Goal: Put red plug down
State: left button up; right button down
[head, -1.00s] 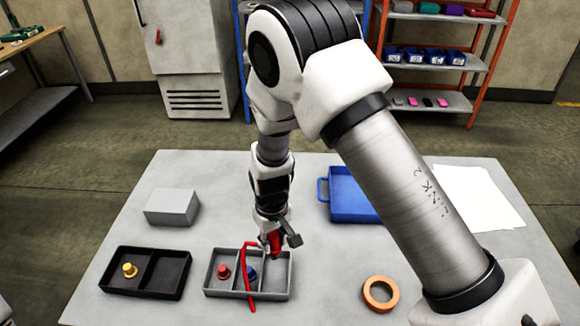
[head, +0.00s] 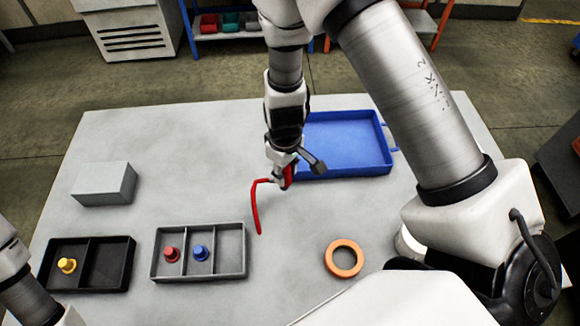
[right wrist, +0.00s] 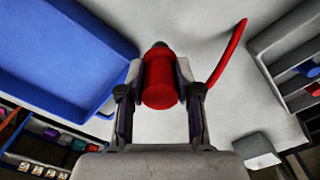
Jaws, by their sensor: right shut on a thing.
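The red plug (head: 289,174) is held in my right gripper (head: 283,181), and its red cable (head: 256,208) hangs off to the left. In the right wrist view the plug (right wrist: 159,82) sits between both fingers (right wrist: 160,88), with its dark end pointing away. The gripper is over bare table, just left of the blue tray (head: 342,166) and behind the grey tray. Whether the plug touches the table is unclear. My left gripper is not in view; only part of the left arm shows at the lower left.
The grey divided tray (head: 244,262) holds a red knob (head: 171,254) and a blue knob (head: 200,252); its right compartment is empty. A black tray (head: 131,262) holds a yellow knob (head: 67,265). A grey block (head: 104,184) and an orange ring (head: 344,258) stand on the table.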

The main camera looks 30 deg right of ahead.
aim_at(288, 180)
jog(key=f+b, duration=0.1)
jog(key=f, duration=0.2)
jog(key=shift+s+f, duration=0.2)
jog(key=shift+d+f+b, duration=0.15)
jog(key=shift+d+b, duration=0.05)
jog(key=shift+b, duration=0.15)
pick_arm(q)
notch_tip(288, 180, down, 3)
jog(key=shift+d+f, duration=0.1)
pick_arm(e)
jog(key=shift+a, duration=0.1)
jog(key=c, duration=0.8)
grip_release()
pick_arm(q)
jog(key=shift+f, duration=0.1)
